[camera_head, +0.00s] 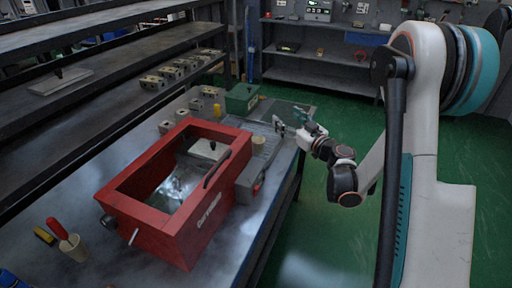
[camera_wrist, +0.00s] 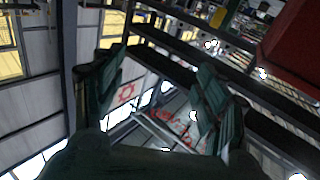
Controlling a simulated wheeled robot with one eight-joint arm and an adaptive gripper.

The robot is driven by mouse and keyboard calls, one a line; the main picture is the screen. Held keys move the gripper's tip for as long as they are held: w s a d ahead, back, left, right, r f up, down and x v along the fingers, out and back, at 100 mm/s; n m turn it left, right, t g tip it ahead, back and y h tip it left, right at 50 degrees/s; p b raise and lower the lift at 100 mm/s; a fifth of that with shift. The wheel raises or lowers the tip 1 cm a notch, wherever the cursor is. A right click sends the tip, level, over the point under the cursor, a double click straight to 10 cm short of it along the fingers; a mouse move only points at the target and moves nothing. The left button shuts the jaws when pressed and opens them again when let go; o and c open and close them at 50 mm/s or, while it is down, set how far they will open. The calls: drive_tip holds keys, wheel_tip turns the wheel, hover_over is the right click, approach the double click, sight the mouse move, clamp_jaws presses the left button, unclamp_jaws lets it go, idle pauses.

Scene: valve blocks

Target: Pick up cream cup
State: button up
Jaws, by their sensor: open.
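An open red box (camera_head: 195,235) with a handle fills the middle of the bench (camera_head: 130,255). A green box (camera_head: 241,98) and several beige valve blocks (camera_head: 166,127) stand behind it. Dark shelves (camera_head: 130,95) run along the left. The green floor on the right is clear.

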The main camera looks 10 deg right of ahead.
sight(263, 145)
drive_tip(key=f+g, duration=0.1)
drive_tip(key=f, duration=0.3)
drive_tip(key=s+a+f+n+g+y, duration=0.1)
drive_tip(key=f, duration=0.4)
drive_tip(key=f+g+y, duration=0.1)
drive_tip(key=f, duration=0.4)
drive_tip(key=shift+s+a, duration=0.25)
drive_tip(key=shift+a, duration=0.05)
drive_tip(key=b+x, duration=0.1)
drive_tip(key=x, duration=0.6)
drive_tip(key=shift+s, duration=0.1)
drive_tip(key=shift+b+x, duration=1.3)
drive_tip(key=shift+x, duration=1.8)
drive_tip(key=shift+s+a, duration=0.1)
drive_tip(key=shift+a, duration=0.1)
drive_tip(key=c, duration=1.1)
